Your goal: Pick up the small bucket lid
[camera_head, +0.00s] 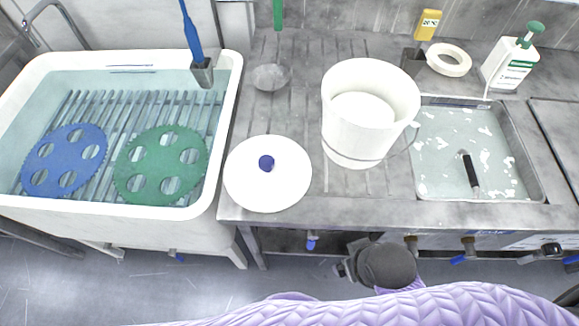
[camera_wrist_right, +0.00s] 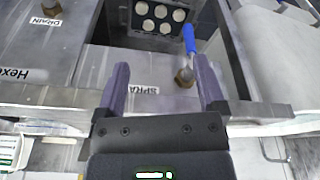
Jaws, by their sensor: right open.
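A round white lid with a blue knob (camera_head: 290,190) lies flat near the front edge of the steel bench, left of the white bucket (camera_head: 350,143). The bucket stands upright and has no lid over its mouth; something white shows inside it. My right gripper (camera_head: 343,268) is in front of the bench, lower in the picture than the lid and to its right, apart from it. In the right wrist view my right gripper (camera_wrist_right: 162,80) is open, with nothing between its two fingers. The lid is not seen in that view. My left gripper is not in view.
A white tub (camera_head: 231,95) with a blue and a green perforated disc stands left of the bench. A sink (camera_head: 440,150), a pump bottle (camera_head: 508,68) and a tape-like ring (camera_head: 449,60) are to the right. Valves with blue handles (camera_wrist_right: 189,38) lie under the bench front.

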